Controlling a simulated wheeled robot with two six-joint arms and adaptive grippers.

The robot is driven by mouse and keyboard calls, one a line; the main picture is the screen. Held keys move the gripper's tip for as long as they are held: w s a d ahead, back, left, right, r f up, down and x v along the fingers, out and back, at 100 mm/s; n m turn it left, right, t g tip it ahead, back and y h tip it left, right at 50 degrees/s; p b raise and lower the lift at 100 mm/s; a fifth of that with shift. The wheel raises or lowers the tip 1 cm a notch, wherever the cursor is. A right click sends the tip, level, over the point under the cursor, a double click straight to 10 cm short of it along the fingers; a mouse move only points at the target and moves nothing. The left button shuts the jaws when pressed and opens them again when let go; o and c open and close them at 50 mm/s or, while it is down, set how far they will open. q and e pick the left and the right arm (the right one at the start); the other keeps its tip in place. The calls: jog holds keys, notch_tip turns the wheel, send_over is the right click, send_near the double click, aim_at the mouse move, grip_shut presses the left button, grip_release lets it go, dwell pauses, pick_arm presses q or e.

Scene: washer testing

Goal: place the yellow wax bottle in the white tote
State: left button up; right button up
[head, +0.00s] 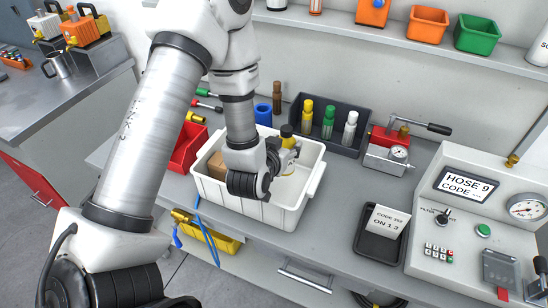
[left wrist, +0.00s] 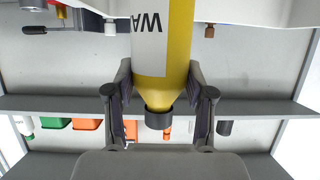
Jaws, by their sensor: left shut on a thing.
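The yellow wax bottle (left wrist: 166,50) is between the two fingers of my left gripper (left wrist: 160,84) in the left wrist view, with its dark cap toward the camera and part of a "WA" label showing. In the head view my left gripper (head: 287,155) is over the inside of the white tote (head: 258,212), shut on the bottle. There only the bottle's dark cap and yellow shoulder (head: 287,138) show; the gripper hides the rest. I cannot tell whether the bottle touches the tote floor. My right gripper is not in view.
A brown block (head: 217,165) lies in the tote's left part. A red bin (head: 190,150) is left of it. Behind stands a dark tray (head: 338,143) with yellow, green and white bottles.

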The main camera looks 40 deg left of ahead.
pick_arm(q)
jog(key=f, duration=0.1)
jog(key=s+f, duration=0.1)
jog(key=f, duration=0.1)
jog(key=shift+s+d, duration=0.15)
jog(key=shift+d, duration=0.05)
jog(key=f, duration=0.3)
jog(key=f+p, duration=0.1)
jog(key=f, duration=0.1)
jog(key=shift+w+a+f, duration=0.15)
jog(key=shift+w+f, duration=0.15)
jog(key=shift+w, duration=0.1)
jog(key=shift+s+r, duration=0.15)
jog(key=shift+s, duration=0.05)
jog(key=shift+f, duration=0.25)
jog(key=o, duration=1.4)
jog(key=shift+w, duration=0.1)
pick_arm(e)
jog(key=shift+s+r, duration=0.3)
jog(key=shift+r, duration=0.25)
